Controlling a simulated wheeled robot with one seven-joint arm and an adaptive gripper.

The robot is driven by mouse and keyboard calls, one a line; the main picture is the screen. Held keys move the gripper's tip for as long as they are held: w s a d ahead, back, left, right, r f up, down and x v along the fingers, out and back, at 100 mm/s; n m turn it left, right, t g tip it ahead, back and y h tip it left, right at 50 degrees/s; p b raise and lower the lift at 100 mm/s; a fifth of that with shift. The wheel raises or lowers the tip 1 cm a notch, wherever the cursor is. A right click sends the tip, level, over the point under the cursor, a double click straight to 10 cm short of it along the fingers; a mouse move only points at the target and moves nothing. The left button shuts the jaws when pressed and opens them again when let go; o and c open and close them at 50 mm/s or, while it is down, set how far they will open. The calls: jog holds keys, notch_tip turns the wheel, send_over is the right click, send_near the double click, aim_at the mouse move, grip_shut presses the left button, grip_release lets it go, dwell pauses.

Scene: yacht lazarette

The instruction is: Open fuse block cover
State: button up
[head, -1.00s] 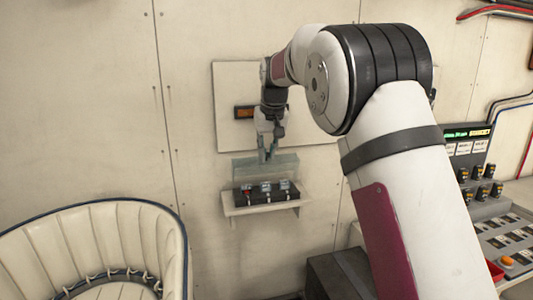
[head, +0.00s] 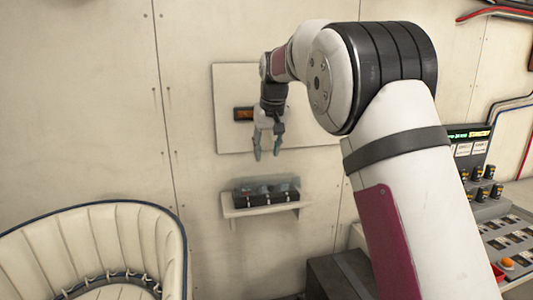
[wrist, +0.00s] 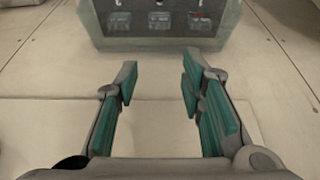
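The fuse block (head: 265,199) is a dark block with several fuses on a small wall shelf. Its clear grey-green cover (head: 266,184) now lies low over the fuses. In the wrist view the cover (wrist: 160,44) shows at the top edge, with the fuses (wrist: 160,20) visible through it; exactly how far it is closed I cannot tell. My gripper (head: 266,157) hangs above the block, clear of the cover. In the wrist view its teal-padded fingers (wrist: 158,85) are spread apart with nothing between them.
A pale shelf (head: 240,212) carries the block. A wall panel with a small amber display (head: 244,114) is behind my gripper. A cream seat (head: 100,240) stands at lower left. A control console (head: 500,225) stands at the right. The wall left of the shelf is clear.

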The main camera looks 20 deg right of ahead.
jog(key=v, duration=1)
jog(key=shift+r, duration=0.25)
jog(key=shift+s, duration=0.1)
